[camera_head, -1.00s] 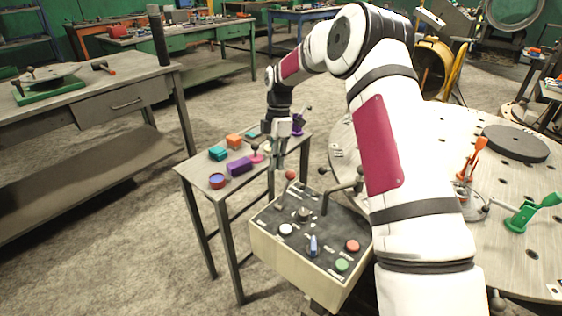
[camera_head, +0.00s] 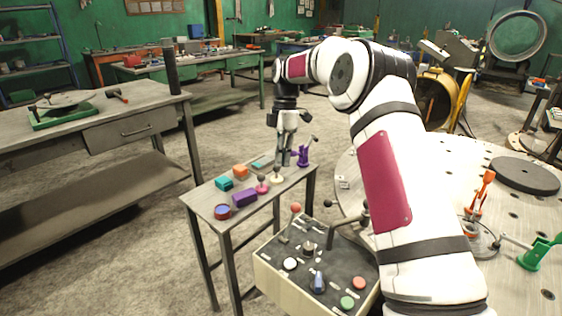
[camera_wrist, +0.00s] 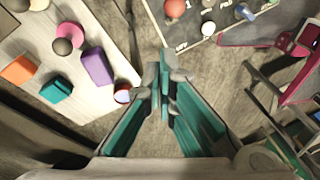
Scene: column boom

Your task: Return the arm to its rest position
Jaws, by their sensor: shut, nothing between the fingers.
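My arm rises at the right of the head view and bends over to the left, with my gripper (camera_head: 285,160) hanging down above the far end of the small side table (camera_head: 198,198). My gripper is shut and empty. In the wrist view its fingertips (camera_wrist: 166,75) meet, with bare floor around them. The side table's top with its blocks shows at the left of the wrist view, apart from the fingers.
On the side table are a purple block (camera_head: 244,198), a teal block (camera_head: 223,183), an orange block (camera_head: 240,171), a round blue-and-red piece (camera_head: 222,212) and a purple clamp (camera_head: 303,155). A control box (camera_head: 262,270) with buttons and levers stands close by. A round perforated table (camera_head: 450,165) is at right.

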